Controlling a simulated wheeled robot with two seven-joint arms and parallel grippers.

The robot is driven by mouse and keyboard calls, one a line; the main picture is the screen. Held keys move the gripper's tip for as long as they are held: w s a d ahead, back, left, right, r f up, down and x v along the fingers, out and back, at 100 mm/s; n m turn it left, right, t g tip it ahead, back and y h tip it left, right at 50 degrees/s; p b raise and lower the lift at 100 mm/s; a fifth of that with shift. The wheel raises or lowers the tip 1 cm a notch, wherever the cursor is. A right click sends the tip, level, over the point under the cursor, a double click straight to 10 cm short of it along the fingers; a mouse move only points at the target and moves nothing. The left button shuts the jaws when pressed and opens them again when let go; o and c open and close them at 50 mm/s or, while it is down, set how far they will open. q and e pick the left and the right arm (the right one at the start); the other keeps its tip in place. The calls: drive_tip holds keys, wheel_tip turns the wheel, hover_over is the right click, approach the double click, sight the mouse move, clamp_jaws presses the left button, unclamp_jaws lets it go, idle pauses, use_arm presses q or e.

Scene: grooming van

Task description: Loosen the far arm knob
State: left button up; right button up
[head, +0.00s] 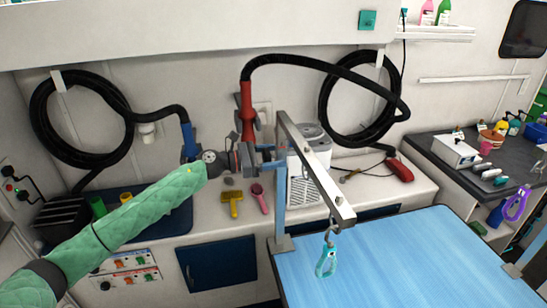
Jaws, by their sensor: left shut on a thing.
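The grooming arm's steel bar (315,165) slopes from the top of its post (279,205) toward the front right. The post stands in a clamp at the far left corner of the blue table (400,262). My left gripper (266,156), on the green-sleeved arm, reaches the upper post from the left. It is shut on the far arm knob there, which its fingers mostly hide. A teal loop (326,262) hangs from the bar's front end. My right gripper is not in view.
A red dryer nozzle (246,108) and a blue one (188,140) stand behind my left gripper. A yellow brush (232,203) and a pink brush (259,197) lie on the counter below it. The blue tabletop is clear.

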sight(263, 156)
use_arm(q)
drive_tip(key=shift+w+n+b, duration=0.1)
drive_tip(key=shift+n+b, duration=0.6)
drive_tip(key=shift+n, duration=2.4)
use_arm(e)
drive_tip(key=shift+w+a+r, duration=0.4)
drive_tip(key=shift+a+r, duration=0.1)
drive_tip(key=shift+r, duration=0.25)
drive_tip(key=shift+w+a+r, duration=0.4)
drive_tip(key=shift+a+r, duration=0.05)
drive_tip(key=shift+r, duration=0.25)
use_arm(q)
drive_tip(key=shift+a+r, duration=0.1)
drive_tip(key=o, duration=1)
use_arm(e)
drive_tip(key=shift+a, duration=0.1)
